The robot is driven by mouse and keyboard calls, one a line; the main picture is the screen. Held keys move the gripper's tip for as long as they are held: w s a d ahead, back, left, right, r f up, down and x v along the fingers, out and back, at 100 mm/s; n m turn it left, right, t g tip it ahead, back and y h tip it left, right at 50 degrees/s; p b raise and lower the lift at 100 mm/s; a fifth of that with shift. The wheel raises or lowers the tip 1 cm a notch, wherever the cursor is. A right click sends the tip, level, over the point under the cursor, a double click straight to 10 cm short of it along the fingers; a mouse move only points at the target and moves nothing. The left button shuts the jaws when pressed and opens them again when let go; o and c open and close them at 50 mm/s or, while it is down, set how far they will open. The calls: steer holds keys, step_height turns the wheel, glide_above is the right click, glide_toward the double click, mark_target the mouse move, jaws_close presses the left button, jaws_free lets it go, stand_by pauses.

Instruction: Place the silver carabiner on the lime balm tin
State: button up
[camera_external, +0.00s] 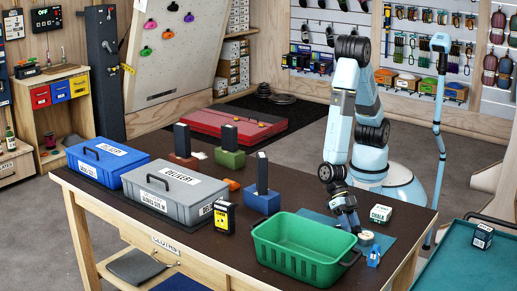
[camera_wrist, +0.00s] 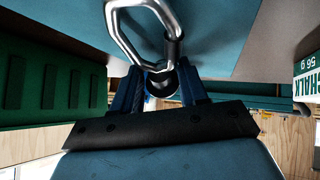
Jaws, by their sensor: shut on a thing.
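The silver carabiner (camera_wrist: 133,30) is in my gripper (camera_wrist: 166,88) in the wrist view. The two blue fingers are shut on its near end, and its loop sticks out past the fingertips over a blue surface. In the external view my gripper (camera_external: 353,229) points down just behind the green crate's right end, low over the table. The carabiner cannot be made out there. A small, round, pale tin (camera_external: 366,237) sits just right of my gripper on a blue mat (camera_external: 384,243); it looks like the balm tin, but its lime colour is not clear.
A green crate (camera_external: 292,262) stands close on the left. A chalk box (camera_external: 381,213) is behind right, and a small blue object (camera_external: 373,256) is in front. Grey (camera_external: 190,207) and blue (camera_external: 88,172) delivery boxes stand further left. The table's right edge is near.

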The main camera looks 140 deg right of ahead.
jaws_close()
